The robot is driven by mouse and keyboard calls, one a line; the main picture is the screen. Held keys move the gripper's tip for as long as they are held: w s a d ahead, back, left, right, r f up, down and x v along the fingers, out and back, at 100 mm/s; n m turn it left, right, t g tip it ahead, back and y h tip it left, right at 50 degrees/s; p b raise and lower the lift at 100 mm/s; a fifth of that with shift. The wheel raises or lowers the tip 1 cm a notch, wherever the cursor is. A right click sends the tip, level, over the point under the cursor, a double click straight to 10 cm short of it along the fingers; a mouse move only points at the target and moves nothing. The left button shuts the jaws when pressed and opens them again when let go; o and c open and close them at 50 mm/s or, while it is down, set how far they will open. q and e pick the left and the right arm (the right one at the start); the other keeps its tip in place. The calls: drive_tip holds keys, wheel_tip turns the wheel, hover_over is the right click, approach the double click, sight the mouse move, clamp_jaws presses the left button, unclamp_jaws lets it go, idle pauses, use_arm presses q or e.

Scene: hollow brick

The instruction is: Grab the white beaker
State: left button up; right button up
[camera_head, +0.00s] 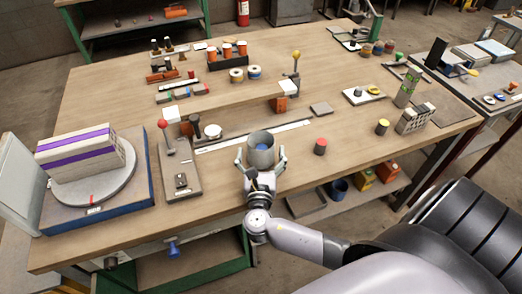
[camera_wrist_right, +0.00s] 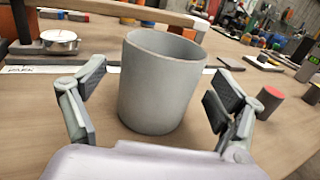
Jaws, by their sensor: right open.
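The beaker (camera_head: 261,152) is a light grey-white open cup standing upright on the wooden table (camera_head: 110,92), near the front middle. In the head view something blue shows inside it. In the right wrist view the beaker (camera_wrist_right: 160,85) stands between the two fingers of my right gripper (camera_wrist_right: 158,108). My right gripper (camera_head: 261,163) is open around the near side of the beaker in the head view, coming from the front. My left gripper is not in view.
A red-topped cylinder (camera_head: 320,146) stands right of the beaker. A white ruler-like strip (camera_head: 253,136) lies behind it, with a wooden beam (camera_head: 235,102) beyond. A board with a red-knobbed lever (camera_head: 180,180) is to the left. The table's front right has free room.

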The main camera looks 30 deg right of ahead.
drive_tip(key=x, duration=0.2)
drive_tip(key=shift+w+d, duration=0.25)
drive_tip(key=shift+c, duration=0.5)
drive_tip(key=c, duration=1.4)
drive_tip(key=shift+r, duration=0.15)
